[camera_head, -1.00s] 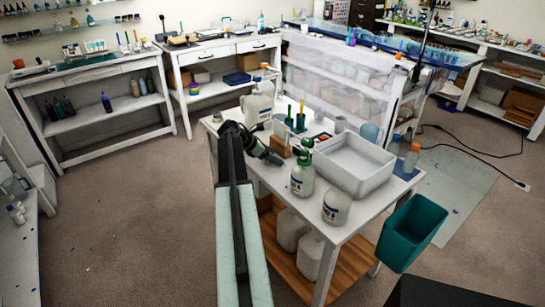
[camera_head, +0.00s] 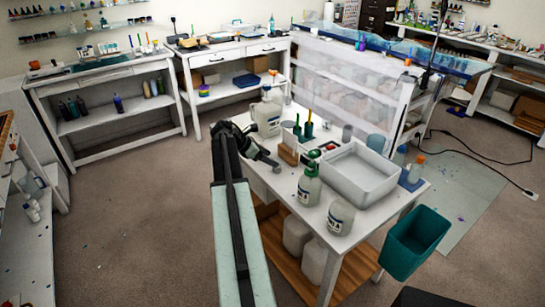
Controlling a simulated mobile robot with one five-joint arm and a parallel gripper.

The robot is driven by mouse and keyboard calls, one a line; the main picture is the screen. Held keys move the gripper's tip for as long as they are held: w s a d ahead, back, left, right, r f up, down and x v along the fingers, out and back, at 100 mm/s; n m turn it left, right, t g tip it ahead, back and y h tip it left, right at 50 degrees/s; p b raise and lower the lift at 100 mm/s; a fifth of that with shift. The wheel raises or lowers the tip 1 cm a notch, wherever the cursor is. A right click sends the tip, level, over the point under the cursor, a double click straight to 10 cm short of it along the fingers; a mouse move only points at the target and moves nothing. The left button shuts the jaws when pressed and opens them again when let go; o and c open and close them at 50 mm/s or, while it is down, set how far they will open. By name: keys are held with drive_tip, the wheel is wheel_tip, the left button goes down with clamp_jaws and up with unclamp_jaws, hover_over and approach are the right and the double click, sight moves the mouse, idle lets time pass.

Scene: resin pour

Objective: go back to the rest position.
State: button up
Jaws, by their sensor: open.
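My gripper (camera_head: 270,161) is at the end of my arm, which reaches up the middle of the head view. It hangs over the left edge of the white work table (camera_head: 318,222), near a large pale jug (camera_head: 266,117) and a small wooden holder (camera_head: 288,153). It is open, and I see nothing held in it. The fingers are small and dark here, so any contact with the table is hard to tell.
A green-topped bottle (camera_head: 309,187), a second pale bottle (camera_head: 340,217) and a white tray (camera_head: 358,174) stand on the table. A teal bin (camera_head: 415,243) is at its right. Floor to the left (camera_head: 140,220) is clear; shelves line the walls.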

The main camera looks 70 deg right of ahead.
drive_tip(key=shift+w, duration=0.1)
drive_tip(key=w+a+r+n+t+h+p, duration=0.1)
drive_tip(key=w+a+n+t+p, duration=0.2)
drive_tip(key=w+a, duration=1.7)
drive_tip(key=w+a+n+t, duration=0.1)
drive_tip(key=w+a, duration=0.2)
drive_tip(key=a, duration=0.3)
drive_tip(key=w+a+t+y, duration=0.1)
drive_tip(key=w+a, duration=0.2)
drive_tip(key=a, duration=0.3)
drive_tip(key=w+a+n+t, duration=0.1)
drive_tip(key=w+a, duration=0.3)
drive_tip(key=a, duration=0.3)
drive_tip(key=s+a+f+m+y, duration=0.1)
drive_tip(key=a+m, duration=0.3)
drive_tip(key=a, duration=0.6)
drive_tip(key=s+a+f+m+y+p, duration=0.1)
drive_tip(key=s+a+m+y, duration=0.2)
drive_tip(key=a, duration=0.8)
drive_tip(key=s+a+f+m+y+p, duration=0.1)
drive_tip(key=s+a+m+y, duration=0.1)
drive_tip(key=a+m, duration=0.5)
drive_tip(key=s+a, duration=0.1)
drive_tip(key=a, duration=0.2)
drive_tip(key=shift+s+a+f+y, duration=0.15)
drive_tip(key=shift+f+y, duration=0.15)
drive_tip(key=shift+y, duration=0.1)
